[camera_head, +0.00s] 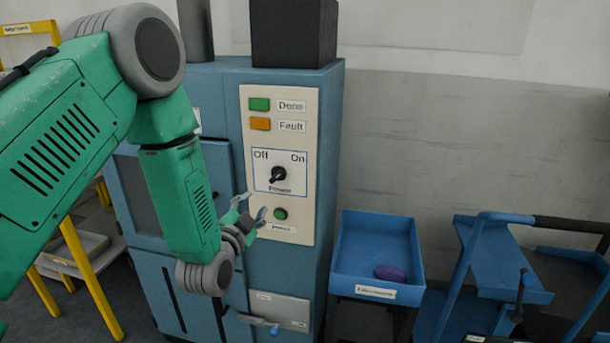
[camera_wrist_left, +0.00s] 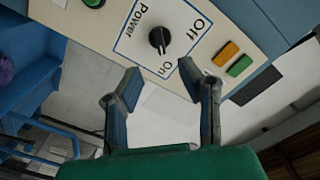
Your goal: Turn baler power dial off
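The power dial (camera_head: 278,175) is a black knob in a blue-outlined square on the cream panel of the blue baler (camera_head: 270,270), with "Off" printed at upper left and "On" at upper right. Its narrow grip is slanted and seems to line up with "On". The dial also shows in the left wrist view (camera_wrist_left: 159,40), at the top, beyond the fingertips. My left gripper (camera_head: 251,207) is open and empty, just below and left of the dial, apart from it. Its two spread fingers show in the left wrist view (camera_wrist_left: 159,70). My right gripper is not in view.
A green button (camera_head: 281,214) sits below the dial, close to the left fingers. Green (camera_head: 259,104) and orange (camera_head: 260,124) lamps sit above it. A blue bin (camera_head: 375,245) holding a purple item (camera_head: 390,273) and a blue cart (camera_head: 510,260) stand to the right.

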